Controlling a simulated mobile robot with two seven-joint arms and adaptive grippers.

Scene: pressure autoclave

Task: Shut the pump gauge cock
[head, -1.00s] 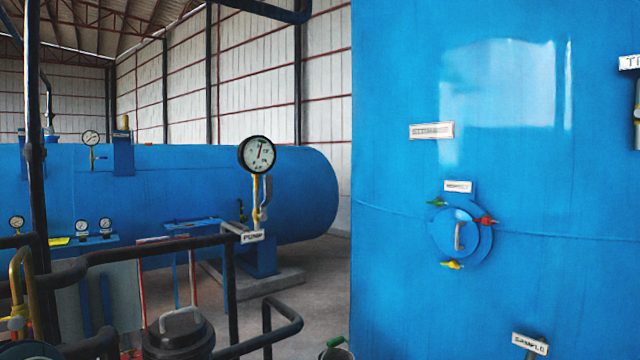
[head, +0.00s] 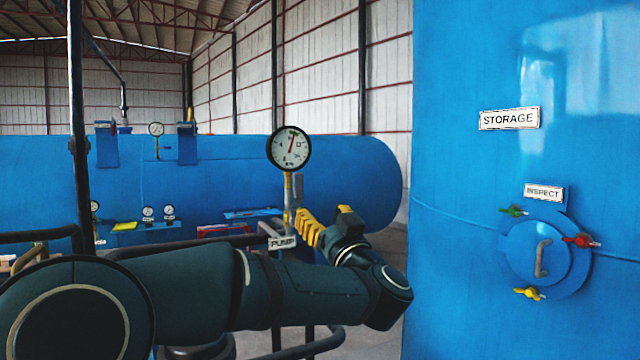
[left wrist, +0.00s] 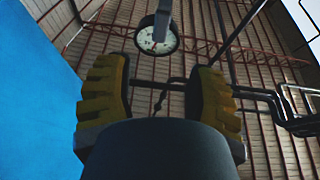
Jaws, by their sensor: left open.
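The pump gauge (head: 289,148) has a round white dial and stands on a thin brass stem (head: 288,190) above the PUMP label (head: 282,243). A grey lever-like part (head: 299,188) shows beside the stem, upright; the rest of the cock is hidden or too small to tell. My left gripper (head: 310,226), with yellow ridged fingers, is just right of and below the stem. In the left wrist view the gauge (left wrist: 145,42) is beyond the open fingers (left wrist: 158,80), with a grey bar (left wrist: 163,18) crossing it. My right gripper is not in view.
A blue storage tank (head: 460,180) with an inspection hatch (head: 540,252) stands at the right. A long blue horizontal vessel (head: 350,180) lies behind the gauge. Dark rails (head: 180,243) run below the gauge, partly hidden by my left arm.

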